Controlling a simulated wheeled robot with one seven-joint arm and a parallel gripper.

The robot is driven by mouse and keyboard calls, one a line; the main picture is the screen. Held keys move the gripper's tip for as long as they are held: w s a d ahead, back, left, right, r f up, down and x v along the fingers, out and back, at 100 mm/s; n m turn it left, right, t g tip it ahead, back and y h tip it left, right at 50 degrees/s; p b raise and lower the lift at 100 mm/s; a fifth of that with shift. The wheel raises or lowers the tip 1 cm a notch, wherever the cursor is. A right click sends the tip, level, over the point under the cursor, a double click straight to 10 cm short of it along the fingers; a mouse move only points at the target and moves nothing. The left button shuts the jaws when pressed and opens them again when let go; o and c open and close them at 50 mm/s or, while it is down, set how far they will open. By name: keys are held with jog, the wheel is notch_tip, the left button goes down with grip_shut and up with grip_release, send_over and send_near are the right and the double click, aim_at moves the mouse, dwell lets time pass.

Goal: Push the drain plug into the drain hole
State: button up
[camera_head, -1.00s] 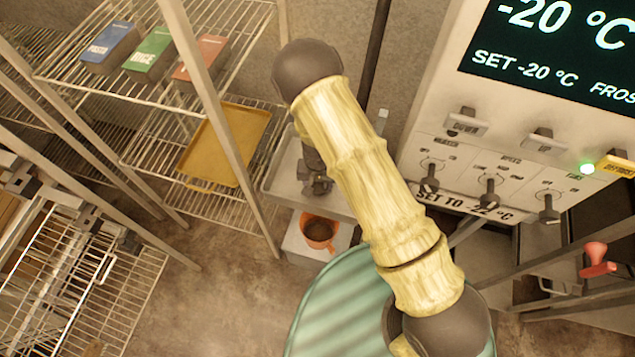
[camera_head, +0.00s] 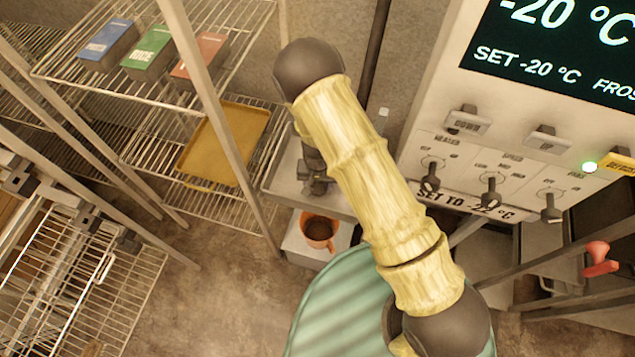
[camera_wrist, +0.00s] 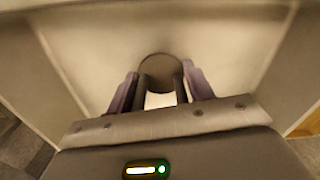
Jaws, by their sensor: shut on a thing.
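My gripper (camera_wrist: 162,92) points down at a pale basin (camera_wrist: 230,50) in the wrist view. Its two fingers are shut on a dark piece with a round, brownish disc, which looks like the drain plug (camera_wrist: 158,68). The disc sits just past the fingertips, over the pale basin floor. No drain hole shows; it may be hidden under the disc. I cannot tell whether the disc touches the floor. In the head view my yellow arm covers much of the basin (camera_head: 280,178), and a dark part of my gripper (camera_head: 313,180) shows beside it.
An orange pot (camera_head: 318,231) with dark contents stands below the basin. A wire rack at left holds a yellow tray (camera_head: 224,150) and several boxes (camera_head: 148,48). A control panel (camera_head: 500,165) is at right. A green ribbed drum (camera_head: 345,310) is in front.

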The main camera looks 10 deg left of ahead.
jog(key=shift+f, duration=0.25)
dwell(0.4)
jog(key=o, duration=1.2)
notch_tip(320, 180, up, 18)
jog(key=shift+f+b, duration=0.25)
jog(key=shift+b, duration=0.45)
jog(key=shift+a, duration=0.1)
